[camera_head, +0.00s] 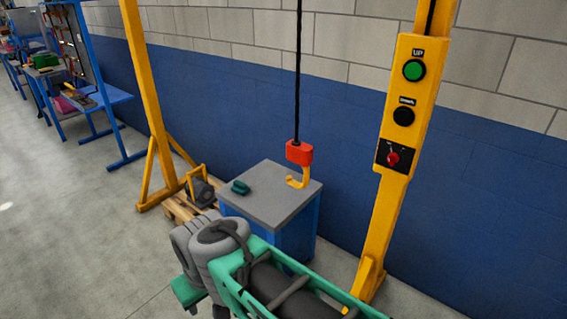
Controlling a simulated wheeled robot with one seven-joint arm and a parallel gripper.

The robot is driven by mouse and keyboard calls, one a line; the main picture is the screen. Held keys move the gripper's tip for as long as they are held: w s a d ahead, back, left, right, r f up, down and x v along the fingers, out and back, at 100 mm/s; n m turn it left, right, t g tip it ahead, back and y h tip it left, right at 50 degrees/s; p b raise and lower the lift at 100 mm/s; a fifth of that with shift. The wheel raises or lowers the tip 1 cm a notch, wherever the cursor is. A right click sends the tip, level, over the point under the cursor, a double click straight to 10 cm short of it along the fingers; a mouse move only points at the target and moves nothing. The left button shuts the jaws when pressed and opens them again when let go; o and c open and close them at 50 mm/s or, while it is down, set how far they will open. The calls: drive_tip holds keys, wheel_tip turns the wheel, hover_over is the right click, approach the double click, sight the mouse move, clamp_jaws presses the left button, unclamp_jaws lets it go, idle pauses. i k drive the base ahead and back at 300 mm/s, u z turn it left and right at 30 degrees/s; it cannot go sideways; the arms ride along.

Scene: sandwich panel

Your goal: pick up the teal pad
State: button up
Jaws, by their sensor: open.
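The small teal pad (240,187) lies on the grey top of a blue cabinet (276,205), near the left edge of that top. It looks dark teal with a paler end, and its fine shape is too small to tell. Nothing touches it from above. My grey and teal arm parts fill the bottom middle of the head view, in front of the cabinet, and cover part of its lower front. They appear apart from the pad. I cannot make out my gripper's fingers in this view.
An orange-red hoist block (299,153) with a yellow hook (298,180) hangs on a black cable over the cabinet's right side. Yellow posts stand left and right; the right one carries a control box (403,105). A wooden pallet (183,207) lies left. Floor at left is clear.

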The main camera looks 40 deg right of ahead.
sight(240, 188)
drive_tip(key=z, duration=0.15)
drive_tip(key=i, duration=3.05)
drive_tip(key=u, duration=0.05)
